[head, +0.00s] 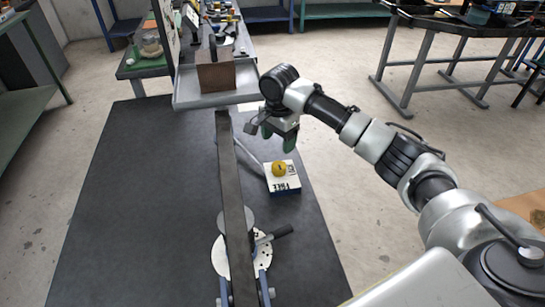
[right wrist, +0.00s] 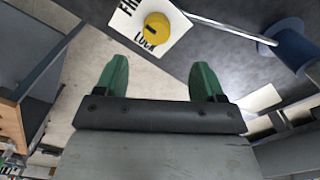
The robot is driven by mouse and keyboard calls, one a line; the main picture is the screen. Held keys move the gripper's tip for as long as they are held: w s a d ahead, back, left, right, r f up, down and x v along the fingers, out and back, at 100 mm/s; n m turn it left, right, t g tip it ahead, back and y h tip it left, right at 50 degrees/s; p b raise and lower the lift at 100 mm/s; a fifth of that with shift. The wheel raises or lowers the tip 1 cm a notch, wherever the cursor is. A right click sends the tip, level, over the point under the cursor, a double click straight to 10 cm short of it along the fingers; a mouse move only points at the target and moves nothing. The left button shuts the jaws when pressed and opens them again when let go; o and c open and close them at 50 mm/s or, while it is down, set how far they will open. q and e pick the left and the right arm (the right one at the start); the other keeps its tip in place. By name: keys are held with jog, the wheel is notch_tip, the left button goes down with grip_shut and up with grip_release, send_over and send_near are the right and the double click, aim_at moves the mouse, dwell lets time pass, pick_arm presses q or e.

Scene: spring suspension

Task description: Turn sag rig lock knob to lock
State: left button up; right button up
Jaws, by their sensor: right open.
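The yellow lock knob (head: 279,169) sits on a white plate (head: 284,184) on a dark blue block on the dark tabletop. I cannot tell exactly where the mark points. My right gripper (head: 279,139) is above and behind the plate in the head view. Its two green fingers (right wrist: 159,78) are apart with nothing between them, short of the knob. My left gripper is out of view.
A long dark beam (head: 234,205) runs along the table, left of the knob. A white disc (head: 222,257) with a black-handled lever (head: 282,231) is at the front. A grey tray (head: 217,95) holding a brown block (head: 216,77) stands behind. The left tabletop is clear.

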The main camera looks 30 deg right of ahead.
aim_at(279, 164)
jog(key=f, duration=0.5)
jog(key=shift+s+f, duration=0.35)
jog(key=shift+s, duration=0.05)
notch_tip(279, 164, down, 4)
jog(key=shift+w+r, duration=0.15)
jog(key=shift+f, duration=0.4)
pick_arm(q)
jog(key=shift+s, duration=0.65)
